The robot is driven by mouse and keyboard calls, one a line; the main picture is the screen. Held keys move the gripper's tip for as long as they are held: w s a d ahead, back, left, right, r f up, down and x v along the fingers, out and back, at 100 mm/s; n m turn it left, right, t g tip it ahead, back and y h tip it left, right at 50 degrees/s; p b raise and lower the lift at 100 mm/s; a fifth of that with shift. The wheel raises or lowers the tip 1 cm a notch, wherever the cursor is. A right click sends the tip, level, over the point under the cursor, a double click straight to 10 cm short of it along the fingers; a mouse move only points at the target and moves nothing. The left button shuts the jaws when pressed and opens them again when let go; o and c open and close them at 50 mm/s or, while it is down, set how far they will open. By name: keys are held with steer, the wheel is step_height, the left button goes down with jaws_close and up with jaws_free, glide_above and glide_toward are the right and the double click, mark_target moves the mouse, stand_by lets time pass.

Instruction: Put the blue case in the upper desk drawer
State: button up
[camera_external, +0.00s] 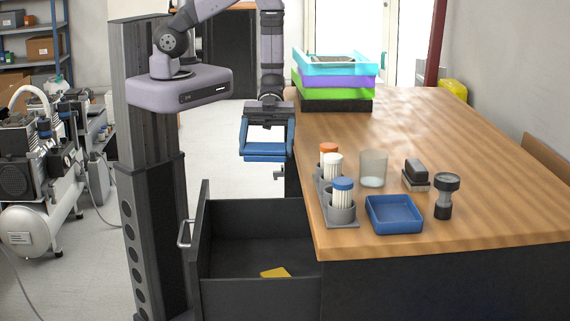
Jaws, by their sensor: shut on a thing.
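My gripper (267,141) is shut on the blue case (265,154), which hangs level between its fingers. The gripper and case are in the air left of the desk's edge, above and behind the open drawer as seen here. The upper desk drawer (198,245) is pulled out from the dark desk towards the left, with its handle (184,234) on the left side. Its inside is open from above. A yellow object (275,272) lies on the drawer floor. The fingers partly cover the case.
On the wooden desk top (480,130) stand a blue tray (395,214), a grey holder (343,214) with capped containers, a glass (373,168), a stamp-like block (416,175), a dark dumbbell-shaped object (445,196) and stacked coloured trays (335,80). Compressors (40,220) stand left.

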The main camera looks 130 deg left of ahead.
stand_by(0.4)
steer(key=shift+a+f, duration=0.2)
steer(key=shift+f, duration=0.05)
steer(key=w+a+r+n+t+y+b, duration=0.2)
steer(key=w+a+n+y, duration=0.1)
steer(key=a, duration=0.5)
steer(key=w+a+r+n+t+y+b, duration=0.2)
steer(key=w+a+r+n+y, duration=0.1)
steer(key=a, duration=0.5)
steer(key=w+a+r+n+t+y+b, duration=0.1)
steer(key=w+a+r+n+y+b, duration=0.15)
steer(key=a, duration=0.45)
steer(key=n+g+y+p, duration=0.2)
steer(key=n+g+y, duration=0.2)
steer(key=n+y, duration=0.75)
glide_above(365, 137)
steer(key=shift+m, duration=0.3)
steer(key=shift+s+a+f, duration=0.1)
steer(key=shift+f, duration=1.9)
steer(key=shift+s+a+f, duration=0.1)
steer(key=shift+f, duration=1.85)
steer(key=shift+d+f, duration=0.1)
